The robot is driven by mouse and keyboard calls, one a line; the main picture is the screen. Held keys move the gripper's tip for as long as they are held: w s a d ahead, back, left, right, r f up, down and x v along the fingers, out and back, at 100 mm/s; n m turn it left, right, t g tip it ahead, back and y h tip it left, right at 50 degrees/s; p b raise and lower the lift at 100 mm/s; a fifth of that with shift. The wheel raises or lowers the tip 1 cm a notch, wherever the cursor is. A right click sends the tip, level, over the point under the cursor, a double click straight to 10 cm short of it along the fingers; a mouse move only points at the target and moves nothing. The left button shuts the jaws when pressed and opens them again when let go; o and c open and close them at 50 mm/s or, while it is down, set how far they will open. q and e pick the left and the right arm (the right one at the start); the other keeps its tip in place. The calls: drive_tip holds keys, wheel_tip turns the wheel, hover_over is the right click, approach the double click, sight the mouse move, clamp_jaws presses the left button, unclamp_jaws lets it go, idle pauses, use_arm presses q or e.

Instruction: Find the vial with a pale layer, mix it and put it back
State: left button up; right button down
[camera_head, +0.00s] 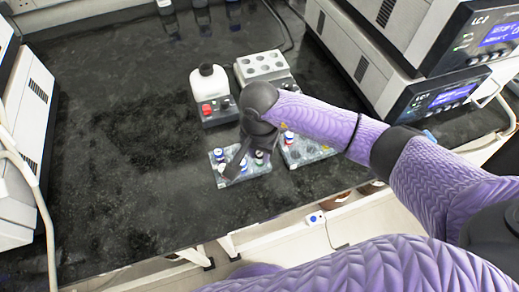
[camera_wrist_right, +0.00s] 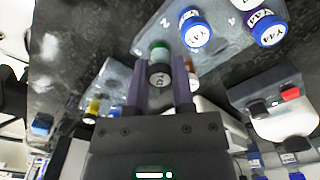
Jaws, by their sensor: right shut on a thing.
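My right gripper (camera_head: 242,158) is over the near-left grey rack (camera_head: 228,178). In the right wrist view the gripper (camera_wrist_right: 160,88) is shut on a green-banded vial (camera_wrist_right: 158,58), with a dark finger on each side. I cannot tell whether this vial is seated in the rack or lifted. Blue-capped vials (camera_wrist_right: 195,28) stand in the same rack, and another (camera_wrist_right: 268,28) shows beside them. An orange-brown vial (camera_wrist_right: 191,70) shows partly behind the right finger. The liquid layers inside the vials cannot be made out. My left gripper is not in view.
A second grey rack (camera_head: 313,154) with vials stands just right, partly under my arm. Behind are a white bottle on a device with a red knob (camera_head: 207,109) and a pale block with holes (camera_head: 262,66). Instruments (camera_head: 440,100) stand at right.

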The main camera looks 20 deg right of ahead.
drive_tip(key=shift+f+b, duration=0.35)
drive_tip(key=shift+f, duration=0.1)
drive_tip(key=shift+d+f, duration=0.15)
drive_tip(key=shift+f, duration=0.1)
drive_tip(key=shift+c, duration=0.3)
unclamp_jaws()
drive_tip(key=shift+f+b, duration=0.15)
drive_tip(key=shift+b, duration=0.2)
